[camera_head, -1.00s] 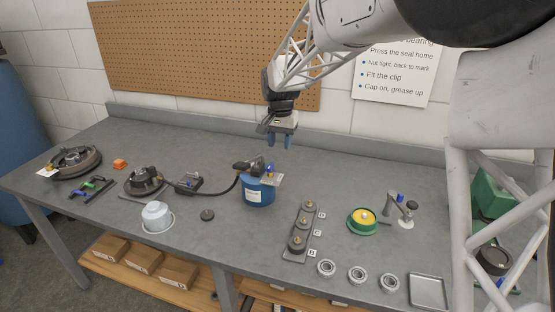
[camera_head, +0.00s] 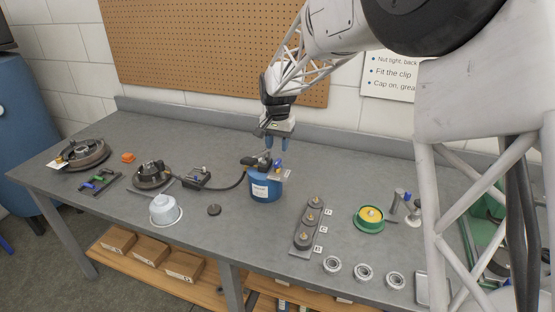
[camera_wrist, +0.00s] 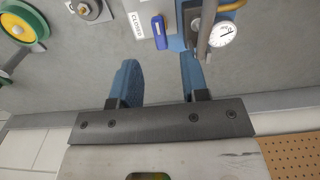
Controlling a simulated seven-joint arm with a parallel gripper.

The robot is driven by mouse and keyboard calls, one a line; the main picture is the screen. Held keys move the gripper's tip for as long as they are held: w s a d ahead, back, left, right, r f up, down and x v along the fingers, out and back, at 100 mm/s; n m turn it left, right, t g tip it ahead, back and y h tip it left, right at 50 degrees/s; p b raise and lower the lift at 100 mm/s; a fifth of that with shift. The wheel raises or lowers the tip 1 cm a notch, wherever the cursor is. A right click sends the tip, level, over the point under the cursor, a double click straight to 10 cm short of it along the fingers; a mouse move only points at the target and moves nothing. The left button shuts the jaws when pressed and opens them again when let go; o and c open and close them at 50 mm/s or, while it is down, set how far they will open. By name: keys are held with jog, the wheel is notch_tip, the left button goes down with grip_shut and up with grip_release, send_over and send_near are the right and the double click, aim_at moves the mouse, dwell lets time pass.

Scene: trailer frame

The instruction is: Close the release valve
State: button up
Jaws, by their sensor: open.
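The blue canister (camera_head: 265,188) stands on the bench with a pump and hose fitting on top. Beside its top is a pale plate (camera_head: 281,175) with a small blue lever (camera_head: 278,163). In the wrist view the blue lever (camera_wrist: 160,32) lies next to a white label reading "CLOSED" (camera_wrist: 136,25). A round gauge (camera_wrist: 222,34) is to its right. My gripper (camera_head: 276,143) is open and empty above and behind the canister. In the wrist view its blue fingers (camera_wrist: 158,68) are spread, with the lever beyond the gap and apart from both fingertips.
The black hose (camera_head: 232,184) runs left from the canister to a block (camera_head: 196,178). Bare bench lies behind the canister.

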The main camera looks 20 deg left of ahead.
aim_at(277, 161)
jog(key=shift+f, duration=3)
grip_shut()
